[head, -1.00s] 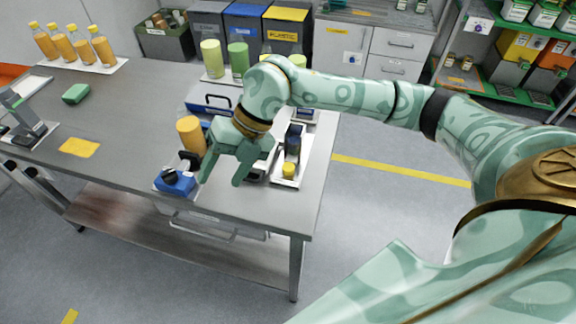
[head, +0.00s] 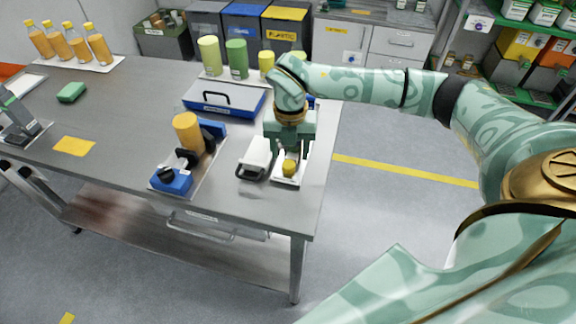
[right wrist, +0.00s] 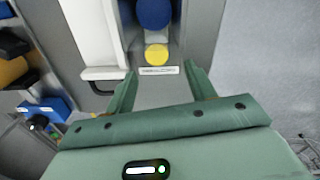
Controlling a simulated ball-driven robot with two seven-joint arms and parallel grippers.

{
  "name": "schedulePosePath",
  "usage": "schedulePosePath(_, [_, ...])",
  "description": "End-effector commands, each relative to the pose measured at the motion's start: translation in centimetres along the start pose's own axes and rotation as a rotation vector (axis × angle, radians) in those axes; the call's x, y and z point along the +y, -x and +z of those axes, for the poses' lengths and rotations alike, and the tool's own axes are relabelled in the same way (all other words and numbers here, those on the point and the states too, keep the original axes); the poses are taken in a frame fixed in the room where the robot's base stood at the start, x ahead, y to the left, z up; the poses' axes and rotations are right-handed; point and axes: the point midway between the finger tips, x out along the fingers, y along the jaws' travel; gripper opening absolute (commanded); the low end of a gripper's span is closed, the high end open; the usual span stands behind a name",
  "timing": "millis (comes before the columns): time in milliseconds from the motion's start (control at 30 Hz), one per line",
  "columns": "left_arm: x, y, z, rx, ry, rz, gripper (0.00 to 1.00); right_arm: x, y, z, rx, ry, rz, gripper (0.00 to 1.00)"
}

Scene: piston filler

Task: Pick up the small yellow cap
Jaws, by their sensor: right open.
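The small yellow cap (head: 288,168) sits at the near end of a narrow white tray (head: 286,181) by the right edge of the table. In the right wrist view the cap (right wrist: 156,54) lies just beyond the fingertips, with a dark blue round thing (right wrist: 154,13) behind it. My right gripper (head: 291,153) is open and empty, pointing down over the tray behind the cap in the head view. In the right wrist view its fingers (right wrist: 160,76) are spread, with a label strip between them and the cap. My left gripper is not in view.
A white device with a black handle (head: 256,158) stands close left of the tray. Further left is the filler with its orange cylinder (head: 188,132) and blue block (head: 171,181). A blue case (head: 222,98) lies behind.

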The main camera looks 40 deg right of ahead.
Motion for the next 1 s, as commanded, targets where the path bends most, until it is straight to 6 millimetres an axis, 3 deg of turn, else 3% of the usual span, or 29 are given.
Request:
schedulePosePath(333, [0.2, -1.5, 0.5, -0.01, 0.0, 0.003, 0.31, 0.3, -4.9, 0.2, 0.004, 0.0, -0.003, 0.55])
schedulePosePath(567, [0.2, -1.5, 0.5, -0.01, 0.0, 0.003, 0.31, 0.3, -5.1, 0.3, 0.0, 0.001, 0.0, 0.55])
schedulePosePath(767, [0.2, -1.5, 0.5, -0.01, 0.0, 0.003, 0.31, 0.3, -5.1, 0.3, 0.0, 0.001, 0.0, 0.08])
schedulePosePath(1000, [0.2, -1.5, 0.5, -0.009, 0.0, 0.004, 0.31, 0.3, -5.1, 0.3, 0.001, 0.001, 0.0, 0.08])
